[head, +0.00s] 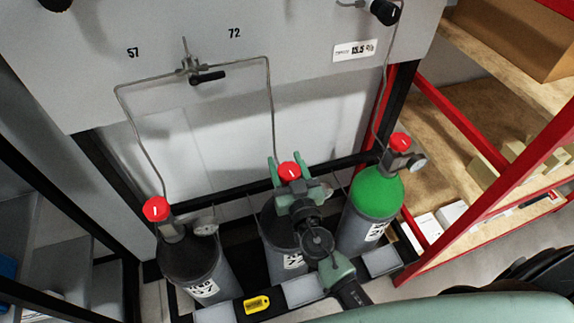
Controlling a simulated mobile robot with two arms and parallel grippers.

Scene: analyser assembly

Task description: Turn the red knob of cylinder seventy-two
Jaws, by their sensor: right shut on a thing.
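The middle grey cylinder (272,225) stands in the rack, with its pipe running up to the panel beside the number 72 (234,33). Its red knob (289,170) has a white mark on top. My right gripper (289,164) comes from below right, and its two green fingers stand on either side of this knob, shut on it. The gripper and wrist hide the valve and part of the cylinder; its white label is only partly visible. My left gripper is not in view.
A dark cylinder (192,262) with a red knob (156,209) stands at left, below the number 57. A green-topped cylinder (375,190) with a red knob (400,142) and gauge stands close at right. A red-framed shelf (465,130) is further right. A black valve handle (208,78) sits on the panel.

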